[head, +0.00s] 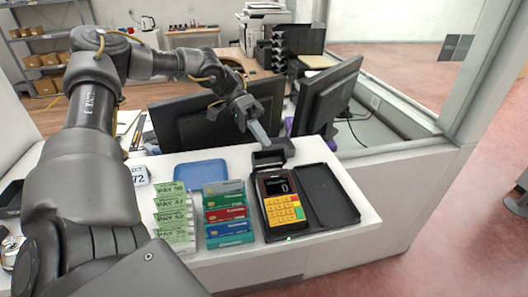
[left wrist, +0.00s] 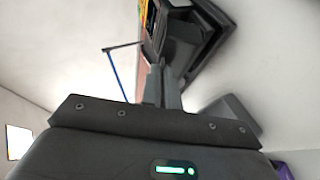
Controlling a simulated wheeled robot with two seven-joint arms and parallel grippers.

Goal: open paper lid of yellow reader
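The yellow reader (head: 283,210) lies in a black holder on the white counter, its keys yellow with a few red and green ones and its dark screen showing a 0. A black flap, which looks like its paper lid (head: 268,158), stands raised at the reader's far end. My left gripper (head: 262,140) points down just behind this flap; I cannot tell whether they touch. In the left wrist view its fingers (left wrist: 163,88) are together with nothing visible between them, and the dark holder end (left wrist: 190,40) is beyond them. My right gripper is not in view.
An open black cover (head: 328,195) lies right of the reader. Several coloured cards (head: 228,215) and green pay slips (head: 174,218) stand to its left, with a blue tray (head: 201,173) behind. Two monitors (head: 325,95) stand close behind the gripper. The counter's right end is clear.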

